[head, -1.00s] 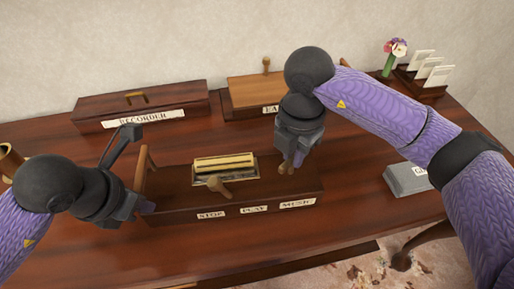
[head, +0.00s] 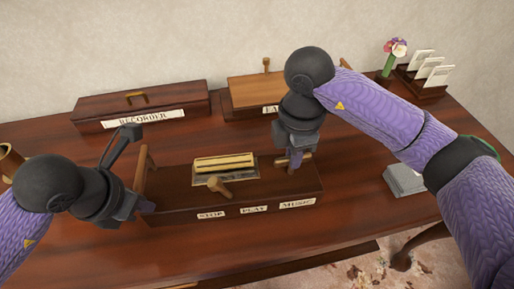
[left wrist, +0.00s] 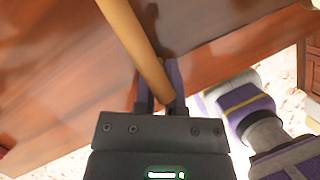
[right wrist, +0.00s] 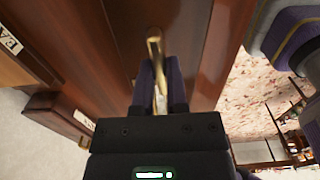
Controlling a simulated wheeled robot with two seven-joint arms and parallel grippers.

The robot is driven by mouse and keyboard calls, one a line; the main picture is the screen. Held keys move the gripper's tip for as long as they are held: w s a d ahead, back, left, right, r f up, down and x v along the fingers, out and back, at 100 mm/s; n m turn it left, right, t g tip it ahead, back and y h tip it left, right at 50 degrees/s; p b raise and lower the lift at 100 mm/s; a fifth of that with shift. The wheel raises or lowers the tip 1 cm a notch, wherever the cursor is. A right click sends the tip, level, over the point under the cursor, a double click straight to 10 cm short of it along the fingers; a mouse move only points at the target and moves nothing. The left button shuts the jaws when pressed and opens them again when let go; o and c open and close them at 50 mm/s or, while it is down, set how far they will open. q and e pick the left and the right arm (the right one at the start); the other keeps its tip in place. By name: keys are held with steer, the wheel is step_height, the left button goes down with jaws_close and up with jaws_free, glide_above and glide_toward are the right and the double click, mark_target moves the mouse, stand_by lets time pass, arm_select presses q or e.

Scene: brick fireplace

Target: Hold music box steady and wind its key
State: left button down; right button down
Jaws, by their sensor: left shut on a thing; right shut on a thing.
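The music box (head: 245,205) is a long dark wooden box on the desk, with STOP, PLAY and MUSIC labels on its front. A gold-framed mechanism (head: 225,165) and a wooden lever (head: 217,186) sit on top. My left gripper (head: 147,206) is shut on a light wooden handle (head: 143,168) at the box's left end; the handle runs between its fingers in the left wrist view (left wrist: 133,40). My right gripper (head: 294,160) is shut on the key (head: 307,156) above the box's right end. The key looks brass-coloured in the right wrist view (right wrist: 154,50); its lower part is hidden by the fingers.
A RECORDER box (head: 140,107) and another wooden box (head: 268,92) with a partly hidden label stand behind. A grey block (head: 404,180) lies to the right. A card rack (head: 425,88) and flowers (head: 394,52) stand at the back right. The desk front is clear.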

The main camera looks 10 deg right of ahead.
stand_by(0.3)
steer(key=c, duration=0.6)
jaws_free()
steer(key=shift+c, duration=0.2)
step_height(320, 180, up, 12)
arm_select(q)
steer(key=c, duration=0.6)
jaws_free()
steer(key=shift+r, duration=0.1)
